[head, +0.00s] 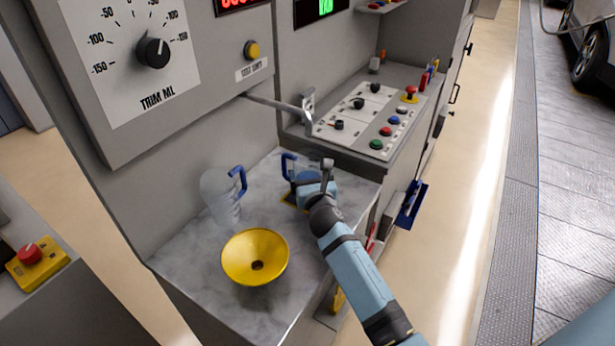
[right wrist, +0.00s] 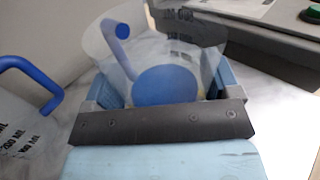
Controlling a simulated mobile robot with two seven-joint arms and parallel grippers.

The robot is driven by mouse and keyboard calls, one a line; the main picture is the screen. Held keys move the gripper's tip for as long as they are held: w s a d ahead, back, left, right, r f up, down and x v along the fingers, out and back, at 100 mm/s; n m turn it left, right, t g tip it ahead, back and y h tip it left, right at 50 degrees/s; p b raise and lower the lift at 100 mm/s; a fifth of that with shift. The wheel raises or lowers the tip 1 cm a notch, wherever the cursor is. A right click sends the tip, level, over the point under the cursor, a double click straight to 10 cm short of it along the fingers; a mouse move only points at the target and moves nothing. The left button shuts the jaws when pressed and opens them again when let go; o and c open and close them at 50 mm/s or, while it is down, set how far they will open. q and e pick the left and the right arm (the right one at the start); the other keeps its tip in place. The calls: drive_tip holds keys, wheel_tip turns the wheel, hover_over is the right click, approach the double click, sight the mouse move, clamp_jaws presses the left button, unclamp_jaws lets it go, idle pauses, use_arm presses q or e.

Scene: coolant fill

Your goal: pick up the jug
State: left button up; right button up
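A clear jug with a blue handle (head: 288,164) stands towards the back of the marble counter, mostly hidden behind my right gripper. In the right wrist view, this jug (right wrist: 165,80) shows a round blue area low inside it, and its handle is on the left. My right gripper (head: 309,180) is low at the jug, its fingers spread wide on either side of the body; firm contact cannot be made out. A second clear jug (head: 219,197) with a blue handle stands to the left; its handle (right wrist: 35,80) shows in the right wrist view. My left gripper is not in view.
A yellow funnel (head: 254,258) sits at the front of the marble counter (head: 200,260). A metal arm (head: 280,104) sticks out from the wall above. A control panel (head: 363,112) with knobs and buttons is behind my right arm. A grey cabinet wall closes the left side.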

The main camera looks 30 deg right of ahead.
sight(313, 173)
drive_tip(key=c, duration=0.4)
drive_tip(key=shift+r, duration=0.6)
drive_tip(key=shift+s+a+r+p, duration=0.1)
drive_tip(key=shift+s+r+p, duration=0.2)
drive_tip(key=shift+r, duration=0.3)
drive_tip(key=shift+s+r+p, duration=0.15)
drive_tip(key=shift+r+p, duration=0.1)
drive_tip(key=shift+r, duration=0.3)
drive_tip(key=v, duration=1.7)
drive_tip(key=shift+s+b, duration=0.1)
drive_tip(key=shift+b, duration=0.25)
